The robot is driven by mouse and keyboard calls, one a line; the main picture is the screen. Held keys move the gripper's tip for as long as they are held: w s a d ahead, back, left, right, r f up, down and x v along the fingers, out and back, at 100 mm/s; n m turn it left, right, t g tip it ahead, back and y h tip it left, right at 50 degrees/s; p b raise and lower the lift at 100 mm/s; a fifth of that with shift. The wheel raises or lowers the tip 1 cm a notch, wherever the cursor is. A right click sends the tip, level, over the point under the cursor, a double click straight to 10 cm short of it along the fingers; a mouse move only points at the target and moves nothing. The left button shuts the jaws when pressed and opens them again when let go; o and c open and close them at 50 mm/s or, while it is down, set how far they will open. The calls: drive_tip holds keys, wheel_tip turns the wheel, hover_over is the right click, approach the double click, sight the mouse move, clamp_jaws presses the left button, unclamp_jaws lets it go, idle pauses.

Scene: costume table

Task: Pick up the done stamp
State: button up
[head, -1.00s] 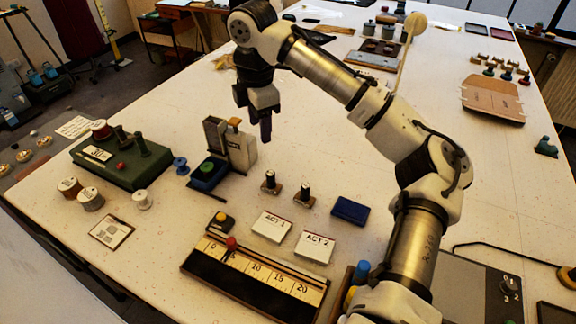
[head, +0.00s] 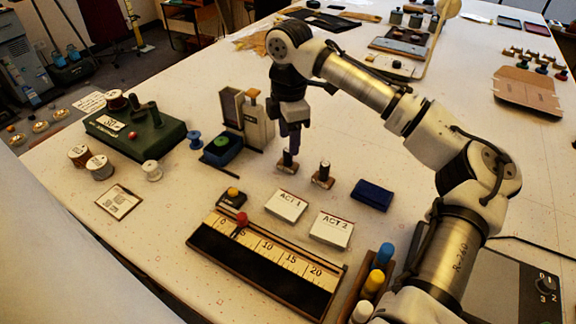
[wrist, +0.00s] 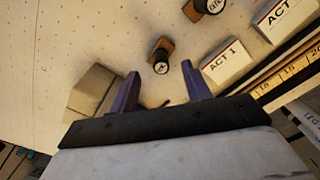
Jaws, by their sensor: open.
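Two small stamps with black handles and brown bases stand on the white table: a left one (head: 287,162) and a right one (head: 323,175). I cannot read on either which is the done stamp. My gripper (head: 291,143) is open and empty, pointing down just above and behind the left stamp. In the wrist view, this left stamp (wrist: 159,64) lies just beyond the gap between the purple fingers of my gripper (wrist: 160,75), apart from them. The right stamp (wrist: 207,6) shows at the top edge, its pale top label too blurred to read.
A blue box (head: 372,195) is on the right. ACT 1 (head: 286,205) and ACT 2 (head: 331,229) cards lie in front.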

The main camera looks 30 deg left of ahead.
drive_tip(key=shift+s+f+b, duration=0.15)
drive_tip(key=shift+f+b, duration=2.3)
drive_tip(key=shift+b, duration=0.2)
drive_tip(key=shift+c, duration=0.2)
clamp_jaws()
drive_tip(key=shift+r, duration=0.15)
wheel_tip(320, 180, up, 20)
drive_tip(key=p, duration=1.2)
